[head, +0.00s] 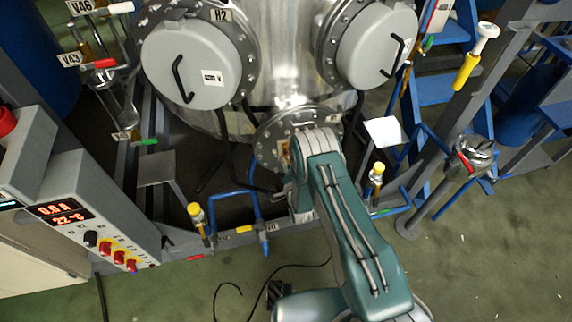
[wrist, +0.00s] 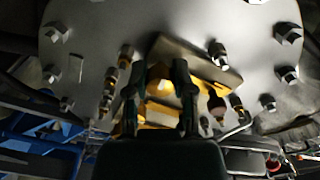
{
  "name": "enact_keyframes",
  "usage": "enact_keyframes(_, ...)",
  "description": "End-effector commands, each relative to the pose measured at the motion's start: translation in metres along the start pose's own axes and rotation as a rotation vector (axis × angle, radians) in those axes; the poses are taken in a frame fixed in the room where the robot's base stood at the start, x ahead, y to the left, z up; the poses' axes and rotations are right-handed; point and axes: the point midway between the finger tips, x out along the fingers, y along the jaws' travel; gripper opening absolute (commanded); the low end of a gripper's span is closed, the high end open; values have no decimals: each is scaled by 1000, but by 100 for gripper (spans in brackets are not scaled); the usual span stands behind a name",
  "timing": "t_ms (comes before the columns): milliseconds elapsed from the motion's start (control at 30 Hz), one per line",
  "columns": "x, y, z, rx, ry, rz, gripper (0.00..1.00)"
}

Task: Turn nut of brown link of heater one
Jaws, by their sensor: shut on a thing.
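The heater's round grey flange with bolts fills the upper part of the wrist view (wrist: 90,50); it also shows low on the steel vessel in the head view (head: 268,130). In the wrist view my gripper (wrist: 163,80) points at the flange's lower middle, its two dark fingers upright on either side of a brass-coloured nut (wrist: 163,88). The fingers are shut on it, but their contact is partly dark. A brown link end (wrist: 217,104) shows to the right of the fingers. Brass-yellow plates lie around them. In the head view my arm hides the fingertips.
Other terminals with nuts (wrist: 125,58) stand close on both sides of the fingers. Two grey round covers with handles (head: 185,65) sit above the flange. Blue pipes with yellow-capped valves (head: 197,212) run below. A control box (head: 85,215) stands at left.

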Motion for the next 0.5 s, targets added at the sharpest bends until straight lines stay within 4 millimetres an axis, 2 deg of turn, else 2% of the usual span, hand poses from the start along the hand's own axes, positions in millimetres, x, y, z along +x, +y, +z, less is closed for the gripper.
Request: enact_keyframes(500, 0, 2, -2, 491, 5, 7, 0)
